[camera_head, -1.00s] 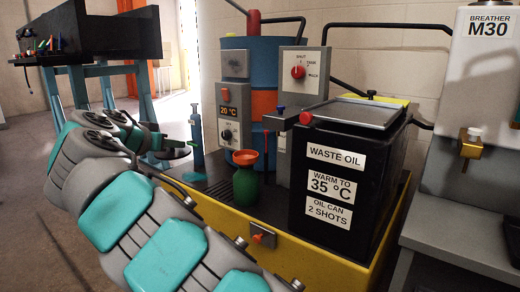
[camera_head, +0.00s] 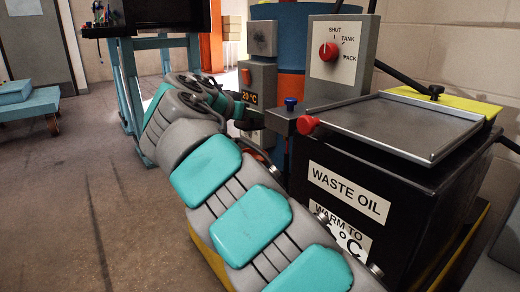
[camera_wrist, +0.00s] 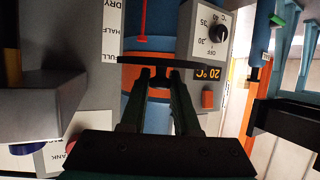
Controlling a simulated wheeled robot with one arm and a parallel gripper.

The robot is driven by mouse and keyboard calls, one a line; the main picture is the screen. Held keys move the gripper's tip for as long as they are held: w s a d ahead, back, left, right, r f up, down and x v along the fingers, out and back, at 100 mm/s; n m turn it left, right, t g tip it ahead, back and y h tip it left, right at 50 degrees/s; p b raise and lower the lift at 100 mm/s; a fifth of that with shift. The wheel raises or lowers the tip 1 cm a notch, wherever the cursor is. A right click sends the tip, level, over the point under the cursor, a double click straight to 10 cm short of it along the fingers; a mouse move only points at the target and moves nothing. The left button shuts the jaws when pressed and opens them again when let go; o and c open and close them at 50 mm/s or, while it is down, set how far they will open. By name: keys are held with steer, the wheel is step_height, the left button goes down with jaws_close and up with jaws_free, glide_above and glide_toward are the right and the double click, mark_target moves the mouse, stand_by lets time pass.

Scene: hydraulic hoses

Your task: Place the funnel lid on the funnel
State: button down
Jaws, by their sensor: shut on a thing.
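My gripper (camera_wrist: 160,76) is shut in the wrist view, its two fingers closed on a small dark stem or knob. That knob joins a thin dark disc seen edge-on, which looks like the funnel lid (camera_wrist: 131,60). The lid is held in front of the blue and orange cylinder, apparently clear of any support. In the head view my arm reaches away, and its wrist end is hard to make out beside the grey control box. I cannot make out the funnel in either current view.
The black waste oil tank (camera_head: 340,215) with its grey tray top (camera_head: 395,125) stands close on the right. A control box with a dial (camera_wrist: 216,38) is beside the cylinder (camera_head: 292,60). A teal bench (camera_head: 125,85) stands behind; open floor (camera_head: 70,190) lies left.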

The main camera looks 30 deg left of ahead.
steer(key=shift+s+f+b, duration=0.1)
steer(key=shift+f+b, duration=0.7)
steer(key=shift+f, duration=3.5)
steer(key=shift+f, duration=0.1)
steer(key=c, duration=0.6)
jaws_free()
steer(key=shift+c, duration=0.2)
